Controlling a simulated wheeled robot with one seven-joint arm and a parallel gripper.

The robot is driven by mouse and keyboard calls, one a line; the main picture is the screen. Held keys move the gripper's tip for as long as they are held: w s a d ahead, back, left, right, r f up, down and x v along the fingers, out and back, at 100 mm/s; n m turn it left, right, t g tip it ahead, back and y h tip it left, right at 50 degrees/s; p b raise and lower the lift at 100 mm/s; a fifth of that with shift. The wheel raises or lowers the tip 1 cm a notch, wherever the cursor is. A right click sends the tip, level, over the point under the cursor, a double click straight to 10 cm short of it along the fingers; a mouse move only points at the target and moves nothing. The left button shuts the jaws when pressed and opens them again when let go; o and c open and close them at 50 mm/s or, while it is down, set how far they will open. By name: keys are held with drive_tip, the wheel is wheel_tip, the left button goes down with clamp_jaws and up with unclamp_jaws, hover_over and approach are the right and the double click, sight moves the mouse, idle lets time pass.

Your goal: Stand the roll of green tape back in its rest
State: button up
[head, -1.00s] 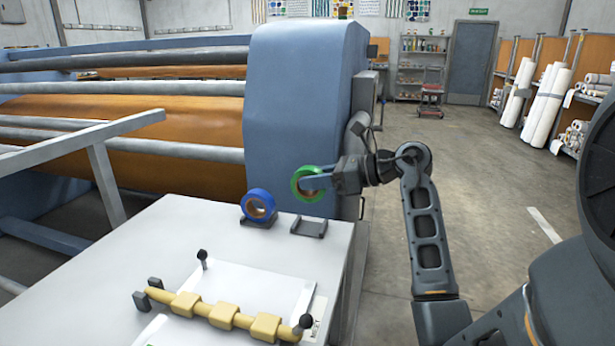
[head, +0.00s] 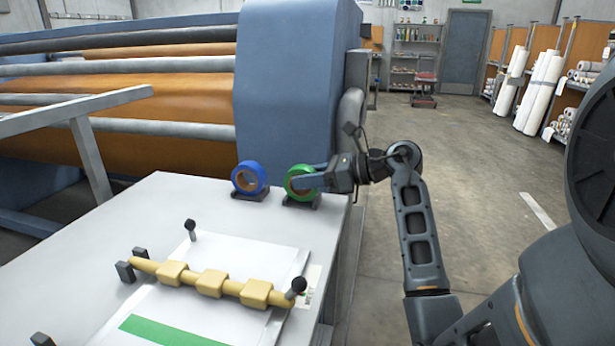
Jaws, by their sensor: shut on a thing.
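The roll of green tape (head: 291,188) is upright at the back right of the white table. It is at its dark rest (head: 314,203), and its lower edge meets or nearly meets the rest; I cannot tell whether it bears on it. My gripper (head: 303,182) is shut on the right side of the green roll, with a finger across its ring. Part of the roll and of the rest is hidden behind my gripper.
A roll of blue tape (head: 250,165) stands in its own rest just left of the green one. In front lie a yellow bar with blocks (head: 210,283), a white sheet (head: 235,255) and a green strip (head: 165,332). The blue press housing (head: 290,90) rises behind.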

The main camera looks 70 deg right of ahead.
drive_tip(key=o, duration=1)
drive_tip(key=shift+b+v, duration=0.45)
drive_tip(key=shift+v, duration=3.45)
drive_tip(key=shift+s, duration=0.1)
